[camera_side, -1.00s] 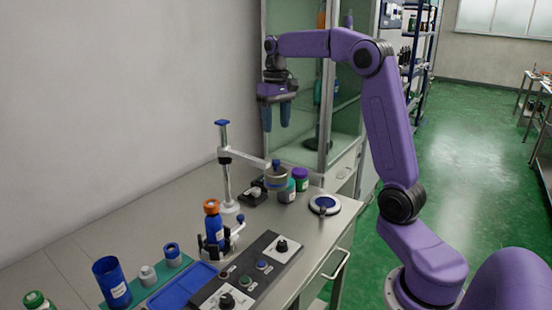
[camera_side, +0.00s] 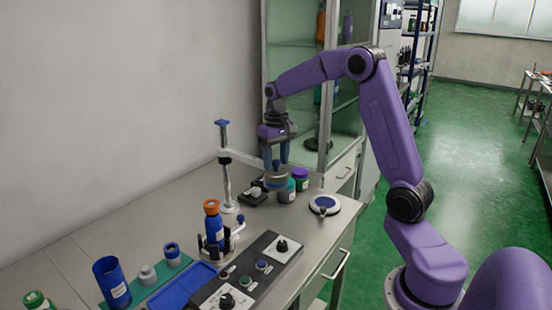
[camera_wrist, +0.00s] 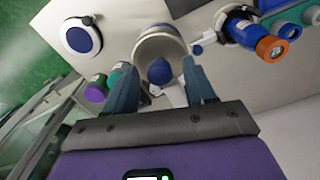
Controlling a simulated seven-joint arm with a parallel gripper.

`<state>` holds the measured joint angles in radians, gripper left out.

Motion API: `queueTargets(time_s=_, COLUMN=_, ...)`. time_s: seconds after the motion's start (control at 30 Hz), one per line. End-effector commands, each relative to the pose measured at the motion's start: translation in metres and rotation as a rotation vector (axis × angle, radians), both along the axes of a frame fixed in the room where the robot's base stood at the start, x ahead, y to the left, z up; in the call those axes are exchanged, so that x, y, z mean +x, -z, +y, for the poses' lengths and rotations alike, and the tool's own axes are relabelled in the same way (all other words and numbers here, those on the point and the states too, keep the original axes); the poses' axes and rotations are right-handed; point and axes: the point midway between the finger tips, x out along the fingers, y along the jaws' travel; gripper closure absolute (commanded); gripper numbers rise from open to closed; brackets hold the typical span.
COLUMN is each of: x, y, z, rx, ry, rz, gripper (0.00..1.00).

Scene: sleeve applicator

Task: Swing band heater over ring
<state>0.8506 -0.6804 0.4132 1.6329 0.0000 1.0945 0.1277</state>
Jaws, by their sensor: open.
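The band heater (camera_side: 277,182) is a metal cylinder with a blue knob, on the end of a horizontal arm from an upright post (camera_side: 226,165). In the wrist view the heater (camera_wrist: 148,45) lies ahead, its blue knob (camera_wrist: 160,72) between my fingers. My gripper (camera_side: 276,165) is open and points down at the heater; its fingers (camera_wrist: 160,78) straddle the knob, and I cannot tell whether they touch it. The orange ring (camera_side: 211,206) sits on top of a blue bottle (camera_side: 214,230) held upright in a fixture, left of and nearer than the heater. The ring shows in the wrist view (camera_wrist: 271,48).
Jars with a purple lid (camera_side: 300,173) and a teal body (camera_side: 286,192) stand close beside the heater. A round white base with a blue disc (camera_side: 324,204) lies to the right. A control panel (camera_side: 245,275) and blue tray (camera_side: 180,288) are in front.

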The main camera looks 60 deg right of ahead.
Motion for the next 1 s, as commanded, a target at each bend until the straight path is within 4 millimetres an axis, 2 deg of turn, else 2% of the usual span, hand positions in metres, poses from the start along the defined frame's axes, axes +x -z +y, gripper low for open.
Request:
queueTargets(time_s=0.07, x=0.000, y=0.000, z=0.000, rx=0.000, ry=0.000, rz=0.000, gripper=0.46)
queueTargets(time_s=0.1, x=0.000, y=0.000, z=0.000, rx=0.000, ry=0.000, rz=0.001, gripper=0.52)
queueTargets(time_s=0.23, x=0.000, y=0.000, z=0.000, rx=0.000, ry=0.000, rz=0.001, gripper=0.95)
queueTargets(time_s=0.27, x=0.000, y=0.000, z=0.000, rx=0.000, ry=0.000, rz=0.001, gripper=1.00)
queueTargets(time_s=0.47, x=0.000, y=0.000, z=0.001, rx=0.000, ry=0.003, rz=0.001, gripper=1.00)
queueTargets(time_s=0.67, x=0.001, y=0.000, z=0.012, rx=0.001, ry=0.048, rz=0.002, gripper=1.00)
queueTargets(time_s=0.87, x=0.004, y=-0.001, z=0.040, rx=0.001, ry=0.164, rz=0.002, gripper=1.00)
queueTargets(time_s=1.0, x=0.012, y=-0.001, z=0.066, rx=0.001, ry=0.283, rz=0.001, gripper=1.00)
